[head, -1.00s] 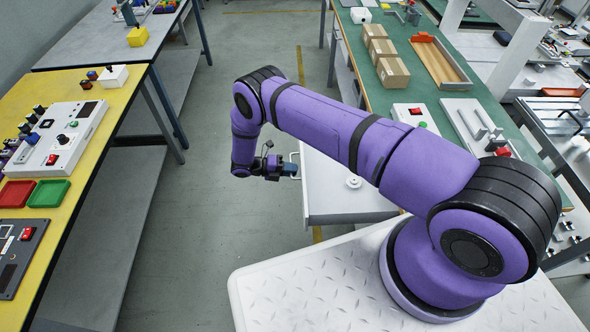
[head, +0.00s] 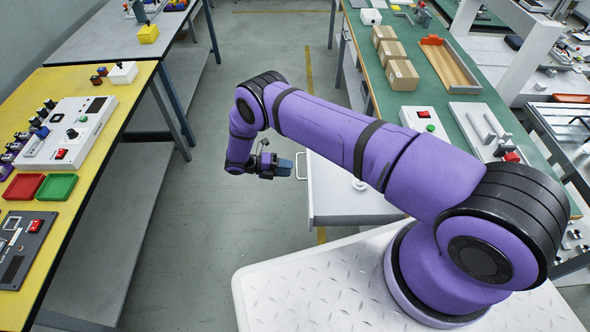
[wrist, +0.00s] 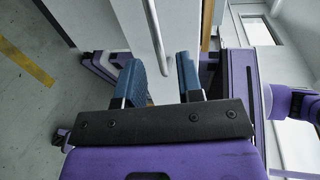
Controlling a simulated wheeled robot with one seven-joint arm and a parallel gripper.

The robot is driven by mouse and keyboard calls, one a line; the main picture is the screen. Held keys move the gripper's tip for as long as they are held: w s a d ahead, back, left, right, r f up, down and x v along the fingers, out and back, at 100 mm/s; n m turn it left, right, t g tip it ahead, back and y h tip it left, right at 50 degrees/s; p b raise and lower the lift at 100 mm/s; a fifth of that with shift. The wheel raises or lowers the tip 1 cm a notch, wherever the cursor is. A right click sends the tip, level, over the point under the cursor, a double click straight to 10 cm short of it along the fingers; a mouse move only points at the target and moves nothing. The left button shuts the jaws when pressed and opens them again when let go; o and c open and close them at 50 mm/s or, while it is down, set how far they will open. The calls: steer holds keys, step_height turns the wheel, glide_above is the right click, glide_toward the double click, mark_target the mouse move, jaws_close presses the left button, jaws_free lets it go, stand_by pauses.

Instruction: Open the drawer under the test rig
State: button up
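The drawer (head: 330,200) is a light grey box standing well out from under the green bench (head: 445,95). A small round white piece (head: 358,184) lies inside it. Its bar handle (head: 301,166) is on the front face, and the handle also shows in the wrist view (wrist: 155,35). My gripper (head: 284,168) is just left of the handle. In the wrist view my gripper's blue fingers (wrist: 159,75) are apart with nothing gripped between them. The handle's bar lies in line with the gap between them. The test rig cannot be picked out with certainty.
A yellow-topped bench (head: 90,185) with a control panel (head: 72,133) and red and green trays stands at left. Cardboard boxes (head: 402,75) and a wooden tray (head: 445,62) are on the green bench.

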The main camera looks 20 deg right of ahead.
steer(key=v, duration=0.6)
steer(key=shift+a, duration=0.3)
